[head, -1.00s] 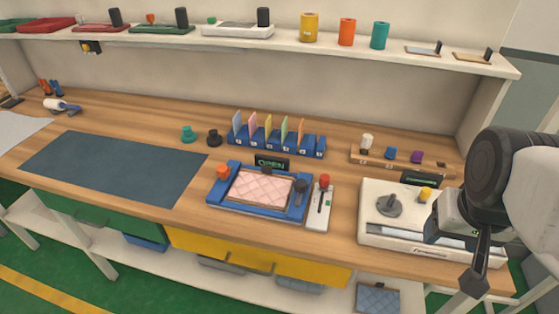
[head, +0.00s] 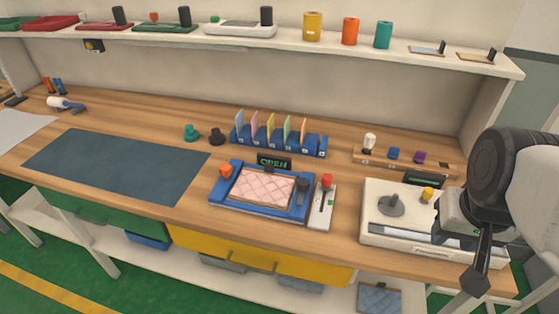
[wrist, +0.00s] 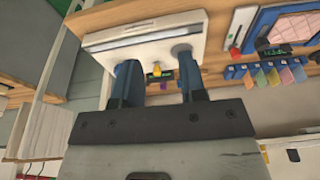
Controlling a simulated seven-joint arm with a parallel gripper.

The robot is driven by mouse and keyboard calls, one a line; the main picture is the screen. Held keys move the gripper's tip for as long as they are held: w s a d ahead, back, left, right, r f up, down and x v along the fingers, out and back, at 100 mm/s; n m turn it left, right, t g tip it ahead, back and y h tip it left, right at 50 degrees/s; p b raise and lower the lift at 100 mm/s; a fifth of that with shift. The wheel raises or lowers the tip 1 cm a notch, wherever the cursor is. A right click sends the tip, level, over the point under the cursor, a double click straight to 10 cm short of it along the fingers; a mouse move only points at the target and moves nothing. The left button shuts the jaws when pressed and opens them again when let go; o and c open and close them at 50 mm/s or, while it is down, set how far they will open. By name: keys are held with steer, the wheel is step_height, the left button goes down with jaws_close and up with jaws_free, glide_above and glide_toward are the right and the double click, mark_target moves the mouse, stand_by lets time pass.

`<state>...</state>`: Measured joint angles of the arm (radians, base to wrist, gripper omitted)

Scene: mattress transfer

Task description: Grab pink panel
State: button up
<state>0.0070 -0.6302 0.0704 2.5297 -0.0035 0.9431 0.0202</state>
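A pink quilted panel (head: 262,188) lies flat in a blue frame (head: 229,207) at the middle of the bench; it also shows at the upper right of the wrist view (wrist: 295,27). A thin pink card (head: 255,122) stands in a blue slotted rack (head: 290,147) behind the frame, among cards of other colours. My gripper (head: 476,280) is at the right, beyond the bench's front edge, well apart from both pink pieces. In the wrist view its two blue fingers (wrist: 158,62) are spread with nothing held between them.
A white machine (head: 378,232) with a grey knob stands close to my gripper. A red-topped lever unit (head: 322,205) sits right of the frame. A sign reading OPEN (head: 274,162) stands behind it. A shelf (head: 300,42) overhangs the bench. The dark mat (head: 115,165) is clear.

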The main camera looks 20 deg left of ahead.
steer(key=w+a+f+m+g+y, duration=0.2)
steer(key=w+a+f+m+y, duration=0.15)
steer(key=w+a, duration=0.45)
steer(key=w+a+f+m+g+y, duration=0.25)
steer(key=w+a+m+y, duration=0.2)
steer(key=w+a, duration=0.35)
steer(key=m+t+y, duration=0.2)
steer(key=m+y, duration=0.4)
steer(key=m, duration=0.4)
glide_toward(267, 165)
steer(key=shift+w+d+r, duration=0.2)
steer(key=shift+d+r, duration=0.25)
steer(key=shift+d, duration=0.3)
steer(key=shift+a, duration=0.15)
steer(key=shift+h, duration=0.3)
steer(key=shift+x, duration=2.9)
steer(key=shift+x, duration=2.95)
jaws_close()
